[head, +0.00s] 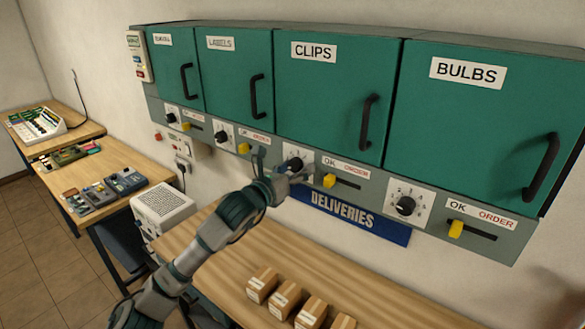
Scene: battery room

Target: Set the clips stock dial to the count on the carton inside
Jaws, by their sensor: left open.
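The clips cabinet (322,105) is a green door with a black handle and a white CLIPS label. It is shut, so the carton inside is hidden. The clips stock dial (297,162) is a dark knob on a white plate below that door. My left gripper (277,168) is open just left of and in front of the dial, with its fingers partly covering the plate. I cannot tell whether a finger touches the knob, and the dial's setting is not readable. My right gripper is not in view.
The clips OK/ORDER slider (329,181) has a yellow knob at its OK end. Similar shut cabinets stand either side, including bulbs (480,115) with its dial (405,206). A blue DELIVERIES sign (350,218) hangs below. Several small cartons (262,284) stand on the wooden bench (400,306).

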